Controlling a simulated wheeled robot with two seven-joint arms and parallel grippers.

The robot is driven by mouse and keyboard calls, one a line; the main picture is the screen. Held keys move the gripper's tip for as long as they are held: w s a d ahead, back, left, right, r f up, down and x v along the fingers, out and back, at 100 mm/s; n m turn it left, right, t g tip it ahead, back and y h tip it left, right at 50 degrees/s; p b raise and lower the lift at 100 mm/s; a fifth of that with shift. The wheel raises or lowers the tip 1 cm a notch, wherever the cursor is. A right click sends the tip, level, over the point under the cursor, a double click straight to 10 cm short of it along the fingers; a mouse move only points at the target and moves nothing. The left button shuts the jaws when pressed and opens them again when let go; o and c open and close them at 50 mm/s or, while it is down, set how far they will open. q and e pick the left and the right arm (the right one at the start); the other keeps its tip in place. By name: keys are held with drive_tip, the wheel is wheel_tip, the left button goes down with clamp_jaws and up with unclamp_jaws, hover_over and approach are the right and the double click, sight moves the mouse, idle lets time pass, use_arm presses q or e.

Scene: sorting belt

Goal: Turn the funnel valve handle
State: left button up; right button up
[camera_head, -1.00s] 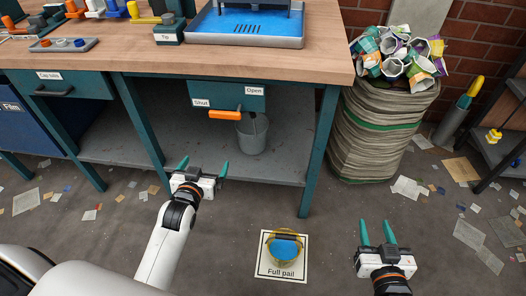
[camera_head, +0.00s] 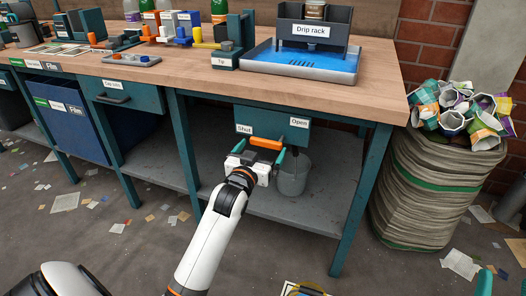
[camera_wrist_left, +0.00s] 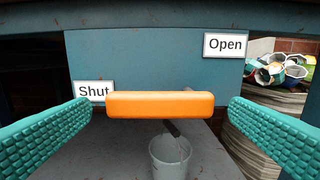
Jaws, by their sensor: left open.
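The orange valve handle (camera_head: 266,143) lies level on the teal panel under the bench, with its left end near the "Shut" label (camera_head: 244,129) and the "Open" label (camera_head: 299,122) up to the right. In the left wrist view the handle (camera_wrist_left: 160,105) stretches across between the fingers, with a gap at each end. My left gripper (camera_head: 262,154) is open in front of the handle, one finger to each side, not closed on it. A grey bucket (camera_head: 293,175) hangs or stands below the panel. Of my right gripper only a teal finger (camera_head: 485,283) shows at the bottom right edge.
The workbench (camera_head: 380,92) has teal legs beside the panel and a lower shelf (camera_head: 265,212). A drip rack (camera_head: 308,37) stands on top. A sack of wrappers (camera_head: 430,190) is at the right. A yellow-edged mat (camera_head: 305,289) shows at the bottom.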

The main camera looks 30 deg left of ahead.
use_arm(q)
drive_tip(key=shift+x, duration=0.85)
use_arm(e)
drive_tip(key=shift+s+r+t, duration=0.55)
drive_tip(key=shift+r+t, duration=0.05)
drive_tip(key=shift+r, duration=0.05)
use_arm(q)
drive_tip(key=shift+c, duration=0.3)
use_arm(e)
drive_tip(key=shift+d, duration=0.1)
